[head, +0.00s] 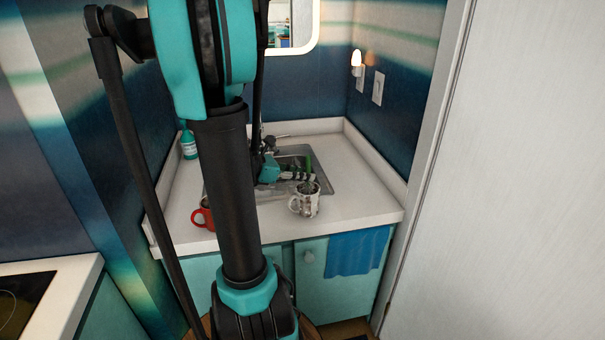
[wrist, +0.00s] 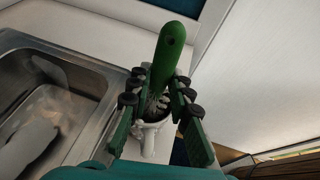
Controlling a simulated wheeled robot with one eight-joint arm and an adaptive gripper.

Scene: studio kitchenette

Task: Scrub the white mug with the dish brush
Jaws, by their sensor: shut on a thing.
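The white mug (head: 305,207) stands upright on the counter by the front right corner of the sink, with dark smudges on its side. It also shows in the wrist view (wrist: 150,141), partly hidden by my gripper. My gripper (head: 296,177) is above the mug, shut on the dish brush. The brush's green handle (wrist: 167,56) rises between the fingers (wrist: 158,93). Its pale bristles (wrist: 157,104) point down into the mug's opening. How deep they reach, and whether they touch the inner wall, I cannot tell.
The steel sink (head: 322,176) lies behind the mug, with a grey item (wrist: 28,145) in its basin. A red mug (head: 203,216) stands to the left, partly behind my arm. A teal bottle (head: 189,145) stands at the back left. The right counter (head: 362,203) is clear.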

